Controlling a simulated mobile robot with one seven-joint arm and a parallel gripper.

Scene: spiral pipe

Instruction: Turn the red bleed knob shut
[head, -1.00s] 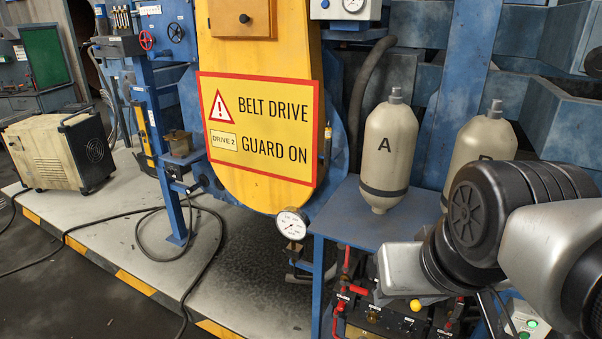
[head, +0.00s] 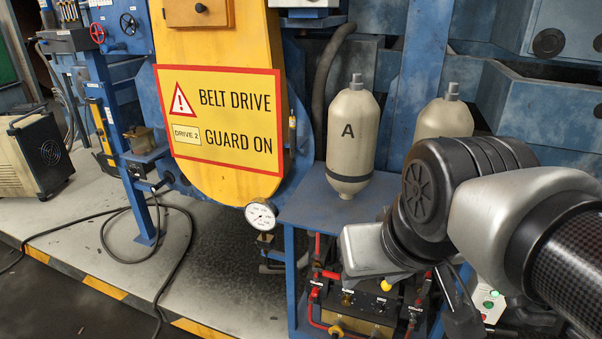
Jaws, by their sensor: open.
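A red handwheel (head: 97,33) is also on the blue stand at the upper left. My arm reaches in from the right and covers part of the view above the panel. I cannot make out my gripper's fingers.
A bottle marked A (head: 352,150) stands on the blue shelf (head: 307,213), with a second bottle (head: 443,120) behind my arm. A pressure gauge (head: 261,215) hangs left of the shelf, by the yellow belt guard (head: 222,30). Cables (head: 182,250) lie on the pale floor at left.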

